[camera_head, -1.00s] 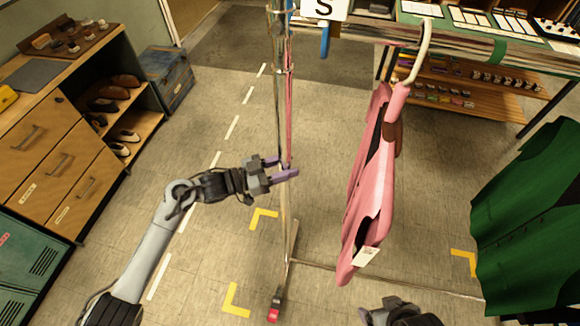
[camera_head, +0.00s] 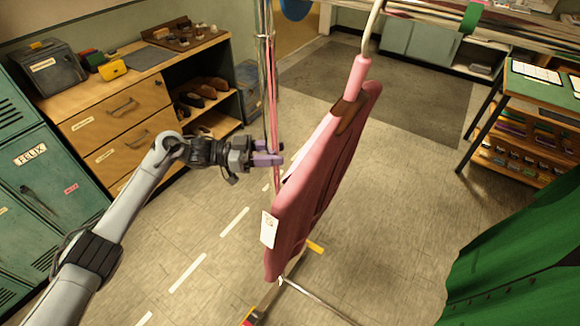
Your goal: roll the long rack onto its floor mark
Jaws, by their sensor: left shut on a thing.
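The long rack shows as a chrome upright post (camera_head: 263,85) and a rail across the top. Its foot (camera_head: 251,317) with a red end is at the bottom edge. My left gripper (camera_head: 268,153) is shut on the post at about mid-height. A pink garment (camera_head: 325,180) with a white tag hangs from the rail just right of the gripper and hides part of the floor. A green garment (camera_head: 515,240) hangs at the right. One piece of yellow floor mark (camera_head: 315,246) shows behind the pink garment's lower end. My right gripper is out of view.
A wooden drawer cabinet (camera_head: 118,120) with shoes stands left, beside green lockers (camera_head: 35,165). A white dashed line (camera_head: 187,273) runs along the floor. A green-topped table (camera_head: 545,90) stands at right. Floor beyond the rack is clear up to a dark mat (camera_head: 375,85).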

